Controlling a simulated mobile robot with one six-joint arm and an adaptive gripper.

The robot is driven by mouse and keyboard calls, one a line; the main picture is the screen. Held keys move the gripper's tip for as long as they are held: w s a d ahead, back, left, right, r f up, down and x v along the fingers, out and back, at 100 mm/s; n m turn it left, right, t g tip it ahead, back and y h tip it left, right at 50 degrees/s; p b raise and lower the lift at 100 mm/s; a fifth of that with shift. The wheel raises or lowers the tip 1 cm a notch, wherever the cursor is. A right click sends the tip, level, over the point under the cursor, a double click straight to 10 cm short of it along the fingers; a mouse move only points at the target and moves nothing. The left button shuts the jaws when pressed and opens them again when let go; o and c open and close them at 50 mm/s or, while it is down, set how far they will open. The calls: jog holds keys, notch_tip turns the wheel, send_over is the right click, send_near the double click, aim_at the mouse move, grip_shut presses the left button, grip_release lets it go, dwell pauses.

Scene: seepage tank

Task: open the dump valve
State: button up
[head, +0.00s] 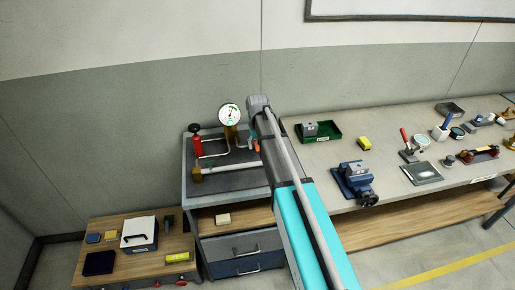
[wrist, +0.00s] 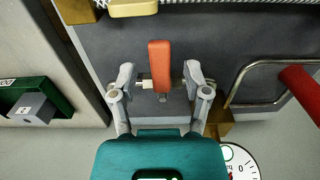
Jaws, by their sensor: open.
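An orange-red lever handle (wrist: 160,65), which looks like the dump valve's, shows in the wrist view over the dark bench top. A small pale fitting and a short stem show beside and below it. My gripper (wrist: 158,76) is open, with one finger on each side of the lever and visible gaps to both. I cannot tell whether the fingertips are level with the lever in depth. In the head view only a bit of the orange lever (head: 257,146) shows beside my arm, which hides most of the valve and my fingers.
On the rig bench (head: 190,170) stand a pressure gauge (head: 230,114), a red cylinder (head: 196,144) and bent pipes close to the lever. A green tray (head: 335,133) sits on the right-hand bench.

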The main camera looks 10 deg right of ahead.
jog(key=shift+f, duration=0.15)
grip_shut()
dwell(0.4)
